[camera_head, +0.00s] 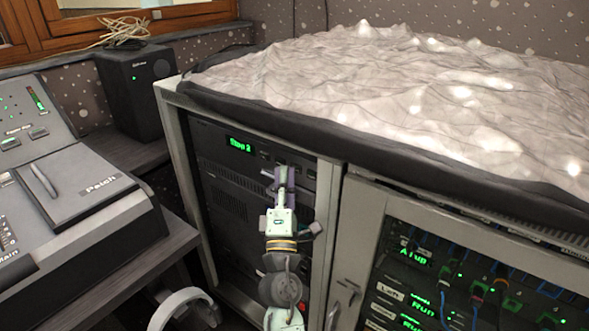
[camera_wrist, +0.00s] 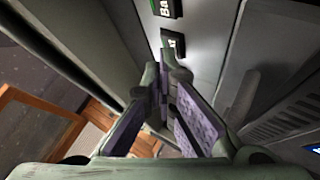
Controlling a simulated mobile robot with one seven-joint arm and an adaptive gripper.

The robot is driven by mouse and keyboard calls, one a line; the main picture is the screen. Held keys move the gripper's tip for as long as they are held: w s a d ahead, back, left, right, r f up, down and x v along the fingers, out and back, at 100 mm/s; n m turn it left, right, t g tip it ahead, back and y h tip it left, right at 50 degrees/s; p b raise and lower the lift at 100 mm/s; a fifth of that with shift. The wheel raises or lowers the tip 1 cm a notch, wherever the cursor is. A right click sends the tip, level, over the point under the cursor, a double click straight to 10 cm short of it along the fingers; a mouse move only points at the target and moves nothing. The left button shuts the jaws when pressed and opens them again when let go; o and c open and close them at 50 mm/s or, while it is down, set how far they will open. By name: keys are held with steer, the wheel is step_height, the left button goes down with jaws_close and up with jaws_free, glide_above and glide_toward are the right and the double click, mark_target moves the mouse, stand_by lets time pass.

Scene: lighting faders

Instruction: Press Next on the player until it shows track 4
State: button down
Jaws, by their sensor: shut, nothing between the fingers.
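The player (camera_head: 226,137) is the dark top unit in the grey-framed rack. Its green display (camera_head: 240,145) reads what looks like "Stop 2". My gripper (camera_head: 283,176) is shut and empty, with its tips at the player's front, right of the display. In the wrist view my gripper (camera_wrist: 164,62) has purple-padded fingers, with the tips close to a dark button (camera_wrist: 174,43) whose label is mostly hidden, perhaps ending in "t". Another button (camera_wrist: 167,8), with a label starting "Ba", is beyond it. I cannot tell whether the tips touch a button.
A grey fader console (camera_head: 75,190) stands at the left, with a black speaker (camera_head: 135,90) behind it. A crumpled pale cover (camera_head: 400,85) lies on the rack top. A second rack bay (camera_head: 450,280) with green displays and cables is at the right.

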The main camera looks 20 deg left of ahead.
stand_by(0.4)
steer(key=shift+s+a, duration=0.2)
steer(key=shift+s, duration=0.5)
steer(key=s, duration=0.1)
steer(key=s+a+b, duration=0.1)
steer(key=s, duration=0.2)
steer(key=shift+s+a+b, duration=0.3)
steer(key=shift+s+a, duration=0.05)
stand_by(0.4)
